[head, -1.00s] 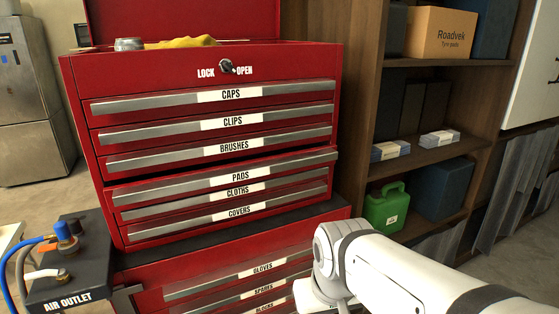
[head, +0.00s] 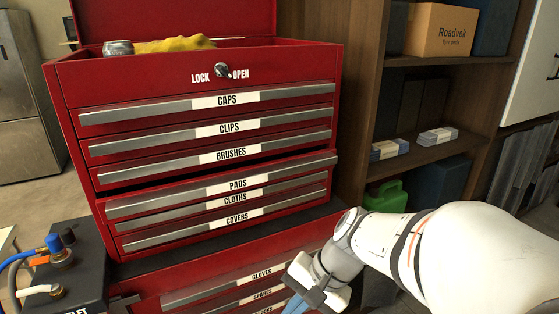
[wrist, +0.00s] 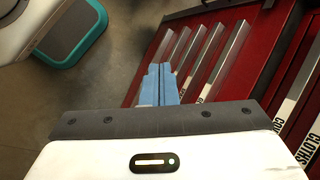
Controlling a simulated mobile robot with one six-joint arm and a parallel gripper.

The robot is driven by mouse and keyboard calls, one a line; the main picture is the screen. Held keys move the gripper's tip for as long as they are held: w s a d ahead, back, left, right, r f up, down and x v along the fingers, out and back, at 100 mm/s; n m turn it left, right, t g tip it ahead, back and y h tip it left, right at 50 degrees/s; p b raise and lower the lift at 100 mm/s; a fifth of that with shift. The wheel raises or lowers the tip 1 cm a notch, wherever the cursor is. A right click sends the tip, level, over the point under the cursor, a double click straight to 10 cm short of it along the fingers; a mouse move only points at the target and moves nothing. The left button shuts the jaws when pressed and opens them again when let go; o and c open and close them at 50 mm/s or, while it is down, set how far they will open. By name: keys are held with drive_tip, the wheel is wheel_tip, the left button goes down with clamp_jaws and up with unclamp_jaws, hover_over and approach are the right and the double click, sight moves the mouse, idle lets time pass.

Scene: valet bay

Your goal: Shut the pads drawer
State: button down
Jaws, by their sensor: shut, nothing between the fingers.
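The pads drawer (head: 238,184) is in the red tool chest (head: 140,75), below the brushes drawer, in the head view. Its grey front stands a little proud of the drawers around it, with a dark gap above it, so it is partly open. My gripper (head: 294,305) is low in the head view, in front of the lower drawers, below the pads drawer and apart from it. In the wrist view its blue fingers (wrist: 160,75) are together and empty. The cloths label (wrist: 299,137) shows at the right there; I cannot make out the pads label.
The caps (head: 227,100), clips and brushes drawers above look shut. An air outlet box (head: 75,275) stands at the lower left. Wooden shelves (head: 420,165) with a green can (head: 388,196) stand at the right.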

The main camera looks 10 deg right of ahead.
drive_tip(key=w+d+r+m+t+y+p, duration=0.3)
drive_tip(key=w+r+m+t+y, duration=0.35)
drive_tip(key=w+m, duration=0.5)
drive_tip(key=w+d+r+m+t+h+p, duration=0.1)
drive_tip(key=w+d+m+t+h+p, duration=0.1)
drive_tip(key=w+d+m+t+h, duration=0.4)
drive_tip(key=w+d+r+m+t+h+p, duration=0.15)
drive_tip(key=d+m+t, duration=0.25)
drive_tip(key=d+m, duration=0.55)
drive_tip(key=w+a+n+p, duration=0.1)
drive_tip(key=w+p, duration=0.3)
drive_tip(key=w, duration=0.9)
drive_tip(key=shift+a+n, duration=0.3)
drive_tip(key=shift+a, duration=0.35)
drive_tip(key=shift+w, duration=0.15)
